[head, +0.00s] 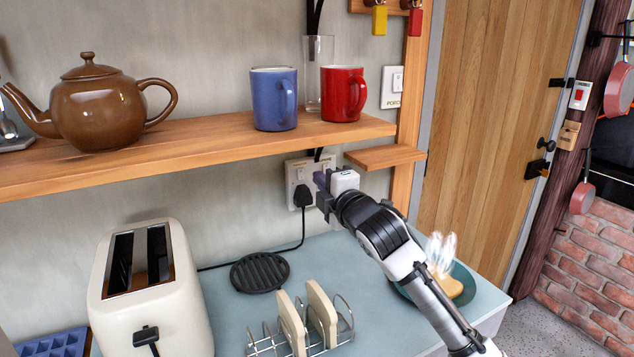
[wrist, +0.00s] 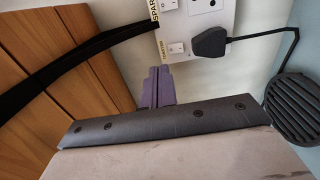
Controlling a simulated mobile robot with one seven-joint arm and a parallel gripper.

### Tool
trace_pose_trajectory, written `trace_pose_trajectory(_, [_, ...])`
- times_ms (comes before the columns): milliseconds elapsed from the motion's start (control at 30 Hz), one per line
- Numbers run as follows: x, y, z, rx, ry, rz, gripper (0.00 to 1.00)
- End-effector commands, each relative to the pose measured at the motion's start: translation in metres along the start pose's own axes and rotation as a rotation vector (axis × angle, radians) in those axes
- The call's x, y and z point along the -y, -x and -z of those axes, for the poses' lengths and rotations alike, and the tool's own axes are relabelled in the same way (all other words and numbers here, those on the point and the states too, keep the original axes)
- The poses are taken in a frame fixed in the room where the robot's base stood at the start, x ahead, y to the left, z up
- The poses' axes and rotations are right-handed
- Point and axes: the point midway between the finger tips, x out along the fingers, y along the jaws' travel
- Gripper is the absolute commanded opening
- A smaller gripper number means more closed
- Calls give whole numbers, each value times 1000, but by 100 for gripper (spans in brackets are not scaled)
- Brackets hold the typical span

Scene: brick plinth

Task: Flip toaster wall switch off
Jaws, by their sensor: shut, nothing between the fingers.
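The wall socket plate (head: 291,172) is white and sits under the wooden shelf; my gripper hides its right part in the head view. In the wrist view the plate (wrist: 205,20) shows a rocker switch (wrist: 175,47) beside a yellow label reading TOASTER, and another rocker (wrist: 168,5) beside a SPARE label. I cannot tell which way the toaster rocker is set. My gripper (head: 320,182) is shut and empty, in front of the plate. Its purple fingers show in the wrist view (wrist: 158,85), just short of the toaster rocker; contact is not visible.
A black plug (head: 303,196) with a cord sits in the socket. The cream toaster (head: 150,290), a black trivet (head: 260,271) and a toast rack (head: 305,325) stand on the counter. The shelf (head: 215,145) with teapot and mugs overhangs, and a small ledge (head: 385,156) is near my gripper.

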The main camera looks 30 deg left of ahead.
Motion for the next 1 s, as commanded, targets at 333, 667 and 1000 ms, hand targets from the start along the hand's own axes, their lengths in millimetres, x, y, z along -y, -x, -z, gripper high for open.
trace_pose_trajectory(333, [-1,64,0,0,0,3,0])
trace_pose_trajectory(667, [-3,73,0,-1,-1,4,0])
trace_pose_trajectory(1000, [-3,72,0,-1,-1,4,0])
